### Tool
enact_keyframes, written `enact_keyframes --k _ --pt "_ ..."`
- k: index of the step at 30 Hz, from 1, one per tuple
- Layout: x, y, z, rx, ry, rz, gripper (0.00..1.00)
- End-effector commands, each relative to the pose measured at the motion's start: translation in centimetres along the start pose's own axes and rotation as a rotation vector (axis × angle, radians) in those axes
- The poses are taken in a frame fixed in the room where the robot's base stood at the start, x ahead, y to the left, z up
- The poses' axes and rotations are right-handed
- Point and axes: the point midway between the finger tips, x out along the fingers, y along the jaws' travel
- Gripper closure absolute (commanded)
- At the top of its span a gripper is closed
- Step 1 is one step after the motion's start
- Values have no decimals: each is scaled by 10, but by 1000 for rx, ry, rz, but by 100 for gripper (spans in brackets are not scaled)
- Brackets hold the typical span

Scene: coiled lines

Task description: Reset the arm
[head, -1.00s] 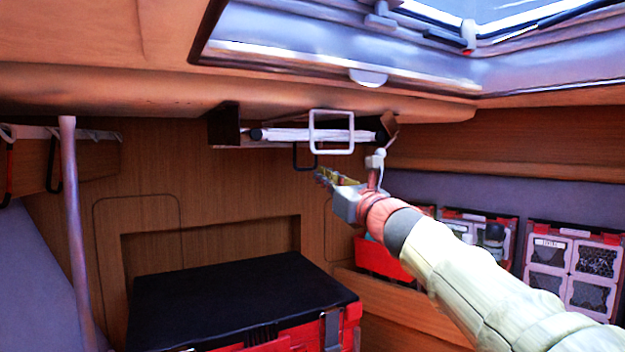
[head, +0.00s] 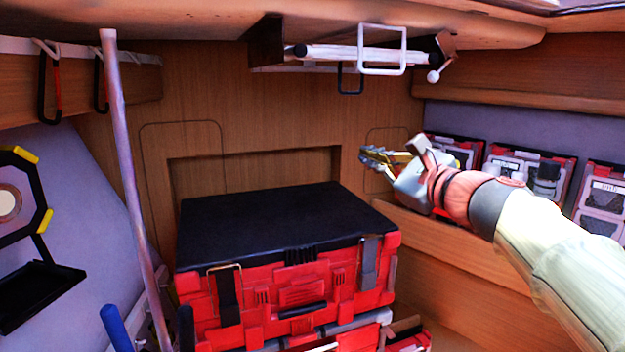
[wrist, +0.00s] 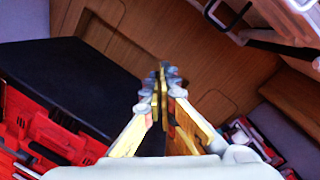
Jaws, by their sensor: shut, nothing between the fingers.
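My gripper (head: 368,158) is at the right of centre in the head view, in front of the wooden back wall. It sits above and to the right of the black-topped red case. In the wrist view its yellow fingers (wrist: 162,80) come together at the tips, with nothing between them. My arm reaches in from the lower right of the head view.
The red case (head: 300,280) with a black lid stands below left. A ceiling rack with a white square ring (head: 382,70) hangs above. Red organiser boxes (head: 530,168) line the right shelf. A pale pole (head: 125,160) stands left, near hanging carabiners (head: 50,85).

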Motion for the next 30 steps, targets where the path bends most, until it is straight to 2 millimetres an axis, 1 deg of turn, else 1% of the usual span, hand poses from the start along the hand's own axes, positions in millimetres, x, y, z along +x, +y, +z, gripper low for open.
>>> enact_keyframes --k 1,2,3,5,6,8,9,11,12,14,15,17,18,19,21,23,24,27,30 --pt "-5 21 -13 -116 31 54 100" --pt "-9 35 -22 -193 50 92 100" --pt "-15 55 -35 -297 72 147 100" --pt "-27 86 -56 -458 100 237 100" --pt "-37 108 -72 -565 116 302 100" --pt "-54 139 -95 -717 131 402 100" --pt "-67 159 -111 -815 138 468 100" --pt "-88 187 -134 -953 142 570 100" --pt "-103 205 -150 -1043 141 639 100" --pt "-127 230 -174 -1170 136 742 100" --pt "-144 245 -190 -1251 130 813 100" --pt "-171 267 -214 -1367 118 919 100" --pt "-189 280 -230 -1442 108 987 100" --pt "-202 289 -242 -1493 100 1040 100" --pt "-233 307 -267 -1604 82 1152 100" --pt "-257 321 -288 -1684 69 1240 100" --pt "-273 329 -301 -1733 63 1294 100" --pt "-307 347 -331 -1826 66 1398 100" --pt "-323 358 -346 -1880 73 1424 100"
